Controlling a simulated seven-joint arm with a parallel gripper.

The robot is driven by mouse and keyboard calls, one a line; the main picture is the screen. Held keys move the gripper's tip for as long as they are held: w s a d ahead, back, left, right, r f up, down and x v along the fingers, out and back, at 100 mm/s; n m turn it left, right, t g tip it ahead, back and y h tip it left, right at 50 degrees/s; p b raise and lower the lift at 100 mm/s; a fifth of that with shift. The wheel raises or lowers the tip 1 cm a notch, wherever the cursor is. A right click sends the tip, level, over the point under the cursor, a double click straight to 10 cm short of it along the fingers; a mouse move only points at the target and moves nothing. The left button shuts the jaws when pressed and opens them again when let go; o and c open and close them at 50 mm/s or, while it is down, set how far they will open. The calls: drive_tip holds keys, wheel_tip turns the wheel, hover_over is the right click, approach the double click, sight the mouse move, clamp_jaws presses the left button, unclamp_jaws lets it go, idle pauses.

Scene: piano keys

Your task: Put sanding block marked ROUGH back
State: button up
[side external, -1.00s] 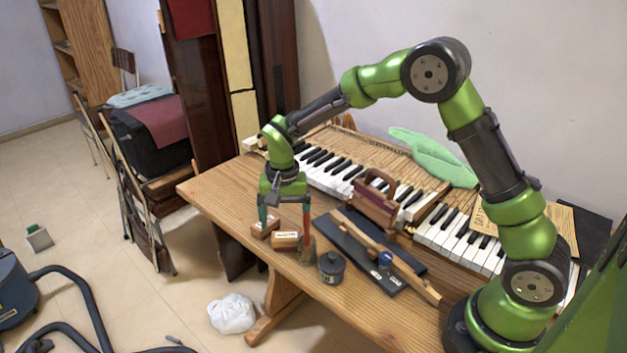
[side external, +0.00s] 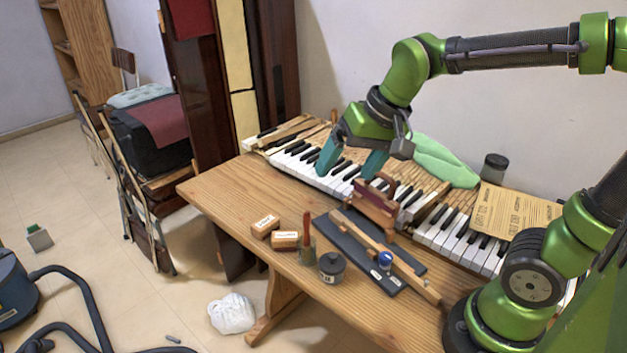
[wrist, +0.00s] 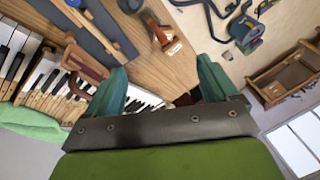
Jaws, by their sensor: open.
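Two small wooden sanding blocks lie side by side near the table's front edge in the side view: a left block (side external: 265,225) and a right block (side external: 286,240). Each has a pale label, too small for me to read which is ROUGH. My gripper (side external: 348,172) is open and empty, raised above the piano keys (side external: 300,165), up and to the right of both blocks and clear of them. In the wrist view its two teal fingers stand wide apart with nothing held between them (wrist: 160,88).
A black board with a wooden key piece (side external: 350,243) lies beyond. A wooden handled caddy (side external: 376,207) stands near my gripper. The table's left part is bare.

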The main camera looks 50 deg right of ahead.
drive_tip(key=s+n+t, duration=0.1)
drive_tip(key=s+t, duration=0.1)
drive_tip(key=s, duration=0.5)
drive_tip(key=shift+s+d+f+n, duration=0.15)
drive_tip(key=shift+s+f+n, duration=0.05)
drive_tip(key=shift+s+n, duration=0.1)
